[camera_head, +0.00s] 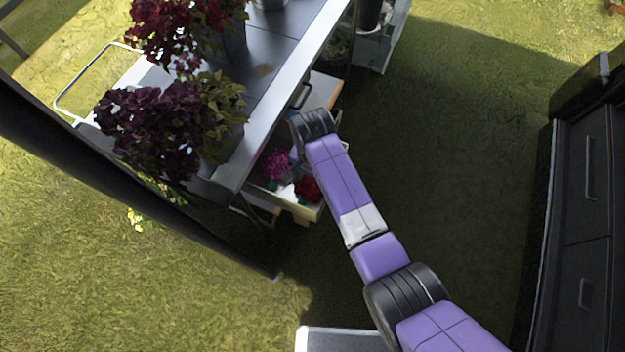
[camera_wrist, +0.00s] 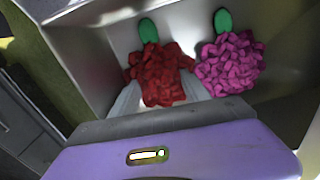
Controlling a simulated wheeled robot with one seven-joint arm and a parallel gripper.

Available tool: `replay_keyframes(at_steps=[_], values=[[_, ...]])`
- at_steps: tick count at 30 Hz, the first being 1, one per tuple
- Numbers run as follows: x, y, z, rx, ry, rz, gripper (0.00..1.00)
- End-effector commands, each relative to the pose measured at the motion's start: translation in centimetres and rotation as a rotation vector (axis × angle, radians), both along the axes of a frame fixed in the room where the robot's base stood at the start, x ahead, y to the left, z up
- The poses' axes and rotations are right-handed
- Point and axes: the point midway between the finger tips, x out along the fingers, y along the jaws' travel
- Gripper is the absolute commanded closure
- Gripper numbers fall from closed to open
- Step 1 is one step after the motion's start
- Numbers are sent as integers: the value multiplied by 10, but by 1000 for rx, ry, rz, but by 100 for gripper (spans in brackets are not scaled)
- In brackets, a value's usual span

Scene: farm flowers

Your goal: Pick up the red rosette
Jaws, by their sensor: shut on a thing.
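The red rosette (camera_wrist: 160,76), a bunched ruffled shape with a green tip, sits in a pale open drawer (camera_wrist: 93,62) in the wrist view. My gripper (camera_wrist: 160,90) is around it, one pale finger at each side, shut on it. The rosette still appears low inside the drawer; whether it touches the bottom is hidden. In the head view the red rosette (camera_head: 307,188) shows near the drawer's front corner, and my fingers are hidden there.
A magenta rosette (camera_wrist: 230,63) with a green tip lies close to the right finger. Above the drawer is a grey cart top (camera_head: 270,70) with potted dark-red flowers (camera_head: 155,125). A dark cabinet (camera_head: 585,200) stands at the right, with open grass between.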

Motion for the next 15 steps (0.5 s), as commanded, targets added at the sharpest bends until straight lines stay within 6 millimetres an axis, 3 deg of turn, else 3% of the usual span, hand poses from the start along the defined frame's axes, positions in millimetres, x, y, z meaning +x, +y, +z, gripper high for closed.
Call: replay_keyframes(at_steps=[8,15], values=[[0,0,6,0,0,0,84],[1,0,36,2,-3,0,84]])
